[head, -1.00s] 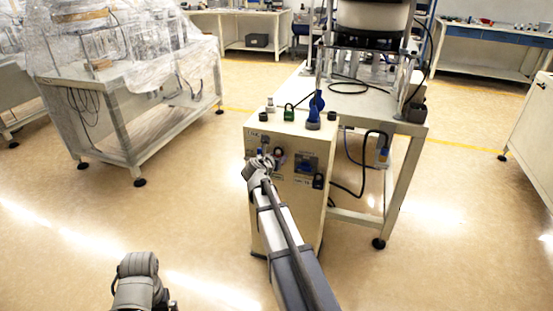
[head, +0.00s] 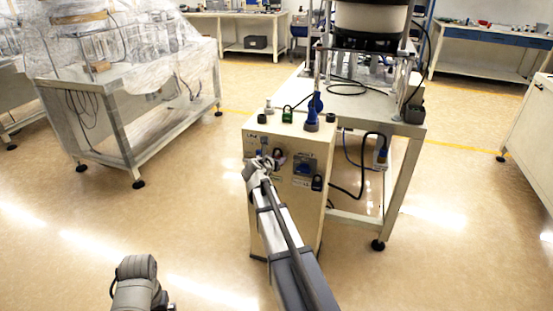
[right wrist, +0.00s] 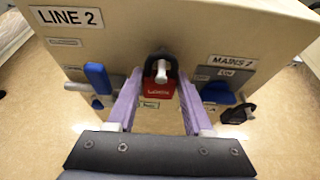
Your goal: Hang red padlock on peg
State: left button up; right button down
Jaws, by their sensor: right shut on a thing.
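The red padlock (right wrist: 159,87), with a dark shackle, is upright between the fingers of my right gripper (right wrist: 158,80) in the right wrist view. The fingers are shut on its sides, close to the front panel of a beige cabinet (right wrist: 205,35). A shiny metal peg end (right wrist: 162,70) shows inside the shackle loop. I cannot tell whether the shackle rests on it. In the head view my right gripper (head: 266,161) is at the cabinet front, with its fingers mostly hidden by my wrist. Of my left arm only links show at the bottom left; its gripper is out of view.
A blue valve handle (right wrist: 98,78) sits left of the padlock. A blue switch (right wrist: 217,92) and a black padlock (right wrist: 238,113) are at right. On the cabinet top stand a green padlock (head: 288,115) and a blue handle (head: 314,108). A feeder table (head: 375,108) stands behind.

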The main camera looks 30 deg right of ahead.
jog(key=shift+f+b, duration=0.3)
dwell(0.4)
grip_release()
dwell(0.4)
jog(key=shift+a, duration=0.1)
jog(key=p+v, duration=0.2)
jog(key=v, duration=0.5)
jog(key=shift+p, duration=0.35)
dwell(0.4)
